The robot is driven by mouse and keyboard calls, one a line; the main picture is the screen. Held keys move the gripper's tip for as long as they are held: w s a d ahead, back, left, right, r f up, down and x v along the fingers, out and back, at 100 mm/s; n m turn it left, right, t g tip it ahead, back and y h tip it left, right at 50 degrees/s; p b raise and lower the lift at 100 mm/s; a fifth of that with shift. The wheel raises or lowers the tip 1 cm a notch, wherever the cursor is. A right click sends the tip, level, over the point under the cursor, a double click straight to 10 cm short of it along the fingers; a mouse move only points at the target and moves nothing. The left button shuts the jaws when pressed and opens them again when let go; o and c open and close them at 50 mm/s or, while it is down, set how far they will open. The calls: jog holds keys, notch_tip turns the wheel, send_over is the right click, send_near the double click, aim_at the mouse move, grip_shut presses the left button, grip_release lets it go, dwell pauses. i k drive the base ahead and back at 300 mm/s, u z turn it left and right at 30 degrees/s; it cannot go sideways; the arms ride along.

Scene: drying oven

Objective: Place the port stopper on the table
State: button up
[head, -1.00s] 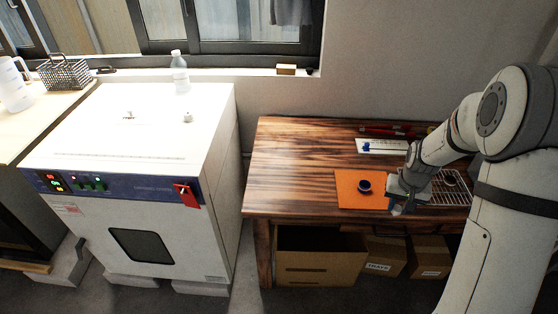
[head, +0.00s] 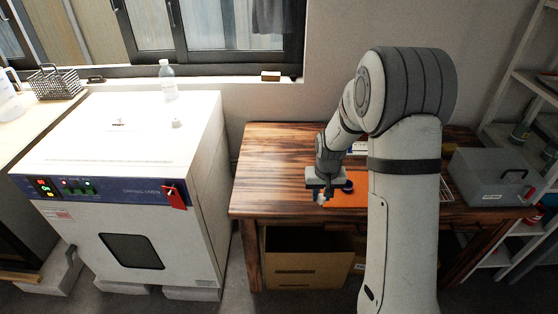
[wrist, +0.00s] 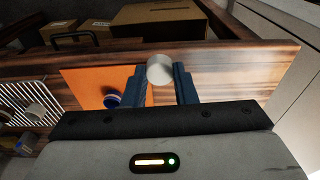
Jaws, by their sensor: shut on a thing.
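My gripper (head: 322,198) is over the front edge of the wooden table (head: 265,165), left of the orange mat. It is shut on the white, round port stopper, which shows between the two blue fingers in the wrist view (wrist: 160,68). In the head view the stopper is too small to make out clearly at the fingertips. From the wrist view I cannot tell the gap between stopper and tabletop.
An orange mat (wrist: 84,84) holds a dark blue round item (wrist: 112,98); a wire rack (wrist: 22,98) is beside it. The table's left part is clear. A drying oven (head: 120,190) stands left. A grey box (head: 490,175) is at the table's right. Cardboard boxes sit below.

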aim_at(274, 179)
jog(key=u, duration=0.1)
jog(key=i, duration=1)
jog(key=z, duration=0.1)
